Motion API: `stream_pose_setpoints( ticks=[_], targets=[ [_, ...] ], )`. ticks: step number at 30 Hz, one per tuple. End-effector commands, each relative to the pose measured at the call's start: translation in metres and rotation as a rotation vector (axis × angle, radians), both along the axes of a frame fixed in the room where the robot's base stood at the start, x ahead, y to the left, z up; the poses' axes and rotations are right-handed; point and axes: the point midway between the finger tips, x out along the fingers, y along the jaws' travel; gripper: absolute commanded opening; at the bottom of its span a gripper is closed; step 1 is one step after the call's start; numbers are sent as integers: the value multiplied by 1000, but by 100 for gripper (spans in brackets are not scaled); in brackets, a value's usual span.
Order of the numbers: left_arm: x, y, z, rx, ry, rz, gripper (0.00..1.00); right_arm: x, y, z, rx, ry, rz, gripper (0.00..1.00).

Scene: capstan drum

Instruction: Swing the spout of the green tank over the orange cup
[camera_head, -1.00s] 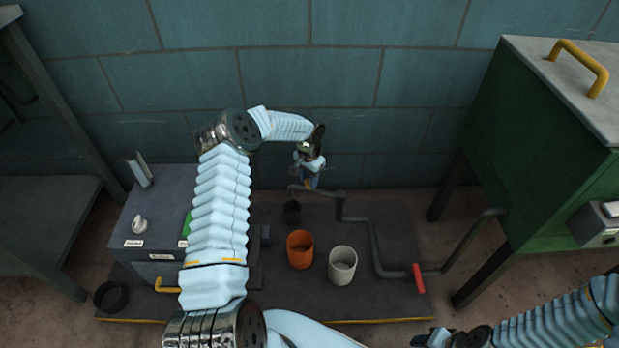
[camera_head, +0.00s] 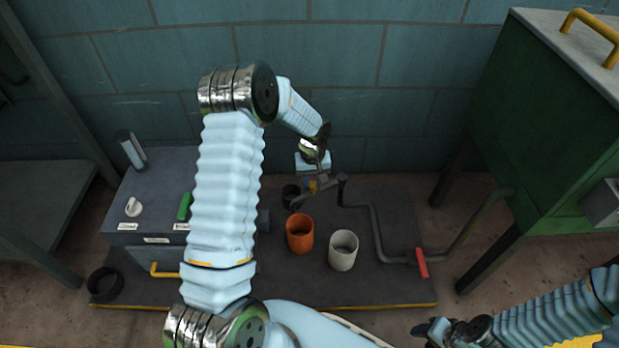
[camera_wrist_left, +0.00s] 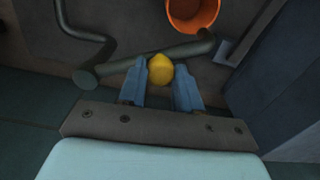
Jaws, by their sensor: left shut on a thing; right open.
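The green tank (camera_head: 545,140) stands on legs at the right. Its grey pipe (camera_head: 378,235) runs left to the spout (camera_head: 325,187), which points left and toward the front. My left gripper (camera_head: 311,184) is shut on the spout's yellow knob, which shows between the fingers in the left wrist view (camera_wrist_left: 160,68). The orange cup (camera_head: 299,233) stands upright in front of the spout's free end. In the left wrist view the cup (camera_wrist_left: 193,12) lies just past that end, and the spout appears short of its opening. My right gripper (camera_head: 432,330) is open and empty at the bottom.
A pale grey cup (camera_head: 343,250) stands right of the orange cup, and a black cup (camera_head: 291,196) behind it. A red valve handle (camera_head: 421,263) is on the pipe. A grey box (camera_head: 140,215) with labels stands left. The dark platform's front right (camera_head: 385,285) is clear.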

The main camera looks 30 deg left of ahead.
Motion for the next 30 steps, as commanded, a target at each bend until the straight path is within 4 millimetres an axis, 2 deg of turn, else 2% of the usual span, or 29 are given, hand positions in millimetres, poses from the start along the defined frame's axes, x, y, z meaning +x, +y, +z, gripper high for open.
stream_pose_setpoints(
  ticks=[12, 28, 29, 30],
  targets=[
    [-8, -17, 0, 0, 1, 170, 0, 0, 1, -8, 2, 2, 2, 43],
    [-9, -20, 0, 0, 2, 189, 0, 0, 1, -8, 2, 2, 2, 43],
    [-9, -20, 0, 0, 2, 189, 38, 0, 1, -8, 2, 2, 2, 43],
    [-9, -20, 0, 0, 2, 189, 44, 0, 1, -8, 2, 2, 2, 43]
  ],
)
